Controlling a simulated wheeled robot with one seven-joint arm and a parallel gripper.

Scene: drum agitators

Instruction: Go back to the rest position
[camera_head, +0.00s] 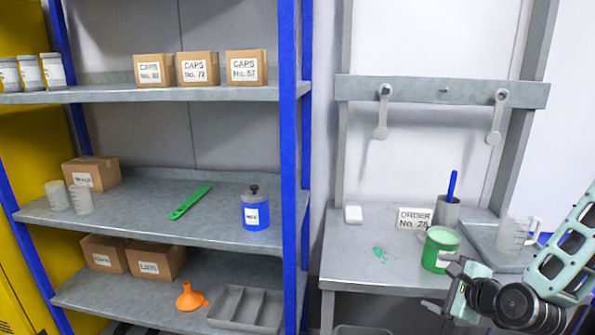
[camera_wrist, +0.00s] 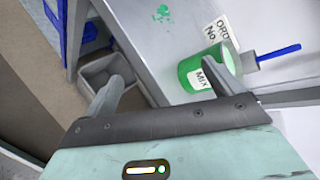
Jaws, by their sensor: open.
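My gripper (camera_head: 444,287) is at the lower right, in front of the workbench (camera_head: 350,262). It is open, and nothing shows between its fingers. In the wrist view my gripper (camera_wrist: 163,78) has its fingers spread apart. In the wrist view the green container (camera_wrist: 207,72) bears a MIX label and lies close to the right finger. I cannot tell whether that finger touches it.
An order card (camera_head: 414,219), a grey cup with a blue tool (camera_head: 446,212) and a clear jug (camera_head: 512,236) stand on the bench. Green spill (camera_head: 381,254) marks its top. Two spoons hang on the rail (camera_head: 440,91). Blue-post shelving (camera_head: 288,150) stands left. A grey bin (camera_wrist: 105,72) sits below.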

